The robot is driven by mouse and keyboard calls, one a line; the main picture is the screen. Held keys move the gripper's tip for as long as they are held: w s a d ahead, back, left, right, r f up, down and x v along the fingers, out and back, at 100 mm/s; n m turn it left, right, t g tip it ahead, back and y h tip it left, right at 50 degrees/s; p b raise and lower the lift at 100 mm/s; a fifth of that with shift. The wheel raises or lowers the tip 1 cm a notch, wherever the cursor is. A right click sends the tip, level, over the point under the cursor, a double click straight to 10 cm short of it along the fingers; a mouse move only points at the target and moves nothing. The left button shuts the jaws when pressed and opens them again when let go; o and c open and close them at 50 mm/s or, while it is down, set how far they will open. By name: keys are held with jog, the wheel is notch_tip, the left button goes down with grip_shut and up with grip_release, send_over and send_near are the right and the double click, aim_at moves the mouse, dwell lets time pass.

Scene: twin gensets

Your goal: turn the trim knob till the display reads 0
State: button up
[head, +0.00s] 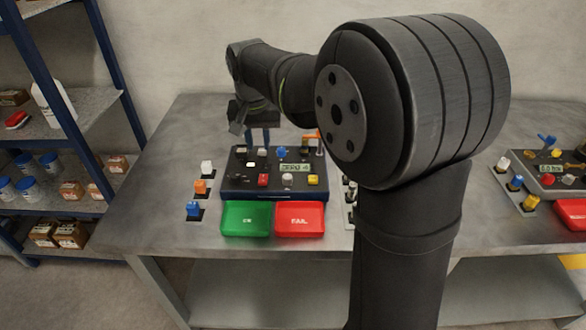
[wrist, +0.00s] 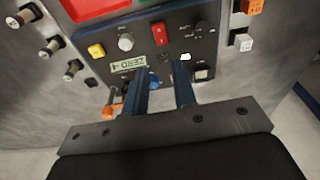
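The dark blue console (head: 232,182) stands on the grey bench, with a small greenish display (head: 294,168). In the wrist view the display (wrist: 128,65) appears to read "ZERO" with a 4; a sign before the 4 is unclear. A blue knob (head: 282,152) sits behind the display; it also shows low between the fingers in the wrist view (wrist: 154,84). A pale round knob (head: 287,180) is in front of the display. I cannot tell which knob is the trim knob. My gripper (head: 259,137) is open, fingers downward at the console's back edge, with nothing visibly gripped.
Green (head: 246,219) and red (head: 300,219) trays lie in front of the console. Colored plugs such as an orange one (head: 200,187) stand on the left. An orange-topped lever (head: 312,135) rises at the console's back right. A second console (head: 552,180) is far right.

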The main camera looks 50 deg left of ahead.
aim_at(288, 176)
jog(key=o, duration=0.4)
jog(key=w+d+r+n, duration=0.1)
jog(key=n, duration=0.1)
jog(key=w+d+r+n, duration=0.1)
jog(key=w+r+n, duration=0.1)
jog(key=n, duration=0.1)
jog(key=w+d+r+n+g+h, duration=0.1)
jog(key=w+r+n, duration=0.1)
jog(key=shift+w+n, duration=0.15)
jog(key=shift+n, duration=0.75)
jog(key=f, duration=1.7)
jog(key=shift+w+d, duration=0.25)
jog(key=shift+d, duration=0.05)
jog(key=shift+c, duration=0.4)
jog(key=shift+r, duration=0.1)
jog(key=c, duration=0.9)
